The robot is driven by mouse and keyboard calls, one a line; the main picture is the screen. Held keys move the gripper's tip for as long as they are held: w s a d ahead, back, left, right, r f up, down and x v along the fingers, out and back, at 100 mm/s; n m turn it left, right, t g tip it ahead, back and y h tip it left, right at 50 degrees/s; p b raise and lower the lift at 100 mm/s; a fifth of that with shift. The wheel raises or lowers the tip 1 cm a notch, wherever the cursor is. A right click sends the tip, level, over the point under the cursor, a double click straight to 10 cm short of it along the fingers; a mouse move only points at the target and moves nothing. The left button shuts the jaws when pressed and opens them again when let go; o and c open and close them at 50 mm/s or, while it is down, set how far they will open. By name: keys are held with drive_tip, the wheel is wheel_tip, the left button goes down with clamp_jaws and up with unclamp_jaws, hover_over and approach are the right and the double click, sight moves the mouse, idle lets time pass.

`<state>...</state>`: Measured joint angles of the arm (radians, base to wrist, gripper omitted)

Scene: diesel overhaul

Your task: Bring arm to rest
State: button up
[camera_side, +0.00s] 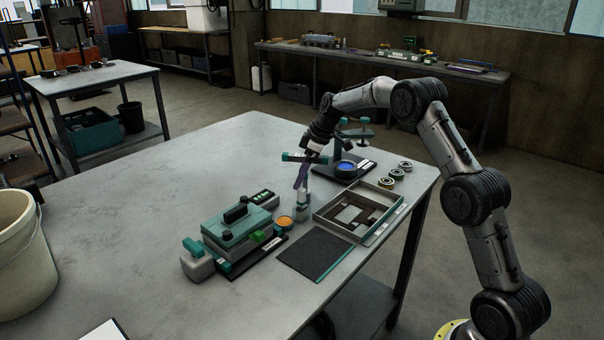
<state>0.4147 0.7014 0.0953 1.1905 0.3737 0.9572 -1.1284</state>
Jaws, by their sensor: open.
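My arm reaches in from the right over the grey work table (130,215). My gripper (302,182) hangs over the middle of the table, pointing down. It is just above a small pale upright part (302,196); whether they touch is too small to tell. The gripper is open, and I see nothing clearly held in it.
A green-topped fixture (237,226) stands left of my gripper, with an orange-topped cup (284,223) beside it. A dark mat (315,256), a shallow tray (330,226), a blue-topped part (345,168) and several rings (397,174) lie rightward.

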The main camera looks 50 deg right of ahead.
sight(297, 155)
drive_tip(key=shift+r, duration=4.55)
